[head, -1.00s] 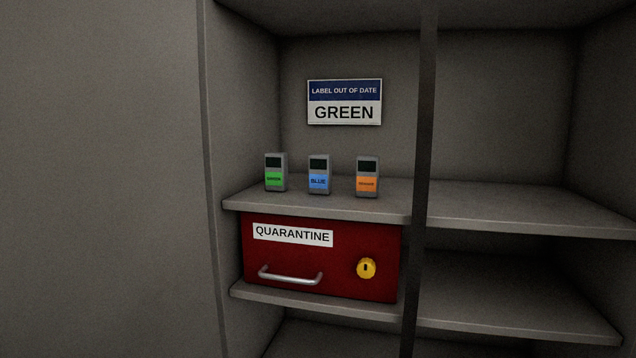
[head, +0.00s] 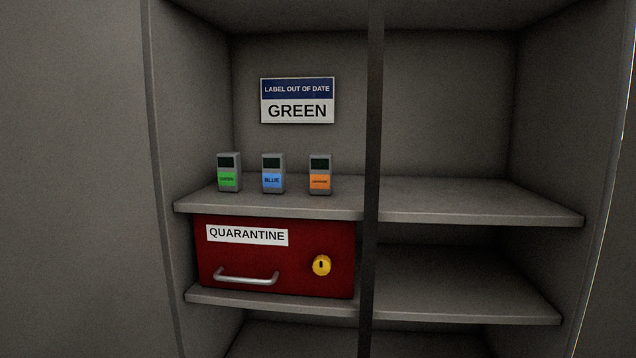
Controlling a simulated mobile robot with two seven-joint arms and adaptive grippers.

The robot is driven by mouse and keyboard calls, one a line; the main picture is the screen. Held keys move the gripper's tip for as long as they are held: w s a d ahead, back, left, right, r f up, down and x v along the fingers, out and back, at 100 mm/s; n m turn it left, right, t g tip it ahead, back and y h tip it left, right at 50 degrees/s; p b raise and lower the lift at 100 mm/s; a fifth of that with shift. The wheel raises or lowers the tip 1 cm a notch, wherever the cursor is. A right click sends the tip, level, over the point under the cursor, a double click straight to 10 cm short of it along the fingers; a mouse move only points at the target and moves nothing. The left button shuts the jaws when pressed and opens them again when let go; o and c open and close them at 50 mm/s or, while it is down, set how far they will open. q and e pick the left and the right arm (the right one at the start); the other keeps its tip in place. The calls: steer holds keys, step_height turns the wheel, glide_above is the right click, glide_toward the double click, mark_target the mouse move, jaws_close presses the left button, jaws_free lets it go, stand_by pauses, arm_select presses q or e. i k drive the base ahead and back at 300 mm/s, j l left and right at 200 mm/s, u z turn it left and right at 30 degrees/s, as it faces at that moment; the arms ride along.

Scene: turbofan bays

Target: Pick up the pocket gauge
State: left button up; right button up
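Three small grey pocket gauges with dark screens stand upright in a row on the upper left shelf. The left one has a green label, the green gauge (head: 229,173). The middle one has a blue label, the blue gauge (head: 273,174). The right one has an orange label, the orange gauge (head: 320,175). A sign (head: 297,101) on the back wall above them reads "LABEL OUT OF DATE" and "GREEN". Neither of my grippers is in view.
A red drawer (head: 275,270) marked "QUARANTINE", with a metal handle (head: 246,277) and yellow lock (head: 321,265), sits under the gauges' shelf (head: 345,207). A dark upright post (head: 372,150) divides the bays. The right shelves (head: 480,205) are empty.

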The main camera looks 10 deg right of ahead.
mark_target(273, 164)
steer(key=k+j, duration=0.1)
steer(key=j, duration=0.25)
steer(key=k+j, duration=0.15)
steer(key=j, duration=0.15)
steer(key=k+j, duration=0.1)
steer(key=j, duration=0.25)
steer(key=k+j, duration=0.15)
steer(key=j, duration=0.15)
